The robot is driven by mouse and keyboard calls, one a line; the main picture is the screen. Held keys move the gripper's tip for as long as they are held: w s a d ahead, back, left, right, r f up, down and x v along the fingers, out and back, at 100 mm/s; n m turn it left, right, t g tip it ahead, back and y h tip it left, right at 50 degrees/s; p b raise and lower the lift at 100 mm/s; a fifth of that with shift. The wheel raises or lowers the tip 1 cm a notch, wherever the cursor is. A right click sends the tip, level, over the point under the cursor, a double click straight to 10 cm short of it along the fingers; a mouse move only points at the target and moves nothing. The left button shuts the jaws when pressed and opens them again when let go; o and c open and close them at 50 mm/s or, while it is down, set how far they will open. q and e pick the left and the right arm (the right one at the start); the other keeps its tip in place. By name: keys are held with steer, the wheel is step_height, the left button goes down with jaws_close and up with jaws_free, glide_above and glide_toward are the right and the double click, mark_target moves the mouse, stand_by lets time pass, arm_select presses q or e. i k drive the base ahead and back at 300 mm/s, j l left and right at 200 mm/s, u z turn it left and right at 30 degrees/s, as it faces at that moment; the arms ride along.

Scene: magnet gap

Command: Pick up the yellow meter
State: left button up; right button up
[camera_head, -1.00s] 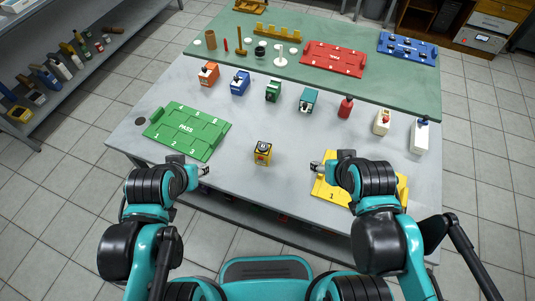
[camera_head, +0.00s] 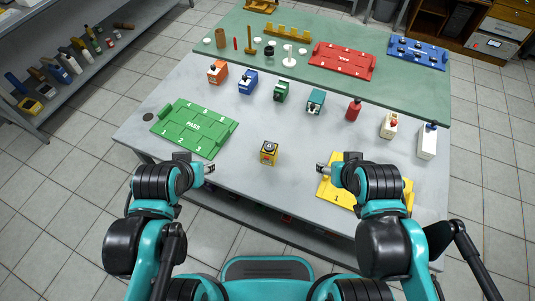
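The yellow meter (camera_head: 269,153) is a small yellow box with a dark dial on its top. It stands upright on the grey table near the front middle, with nothing touching it. My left gripper (camera_head: 209,168) is to the left of the meter, near the table's front edge, apart from it. My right gripper (camera_head: 321,168) is to the right of the meter, also apart from it, by the yellow tray (camera_head: 340,197). Both grippers are small in the view, and I cannot tell how far their fingers are open. My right arm hides part of the yellow tray.
A green PASS tray (camera_head: 194,128) lies left of the meter. Behind stand an orange device (camera_head: 218,72), a blue device (camera_head: 248,82), a green device (camera_head: 281,91), a teal device (camera_head: 315,102) and a red bottle (camera_head: 354,109). The table around the meter is clear.

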mark_target(273, 156)
steer(key=j+z, duration=0.4)
steer(key=j, duration=0.15)
steer(key=k+j+z, duration=0.2)
steer(key=j+z, duration=0.15)
steer(key=j, duration=0.2)
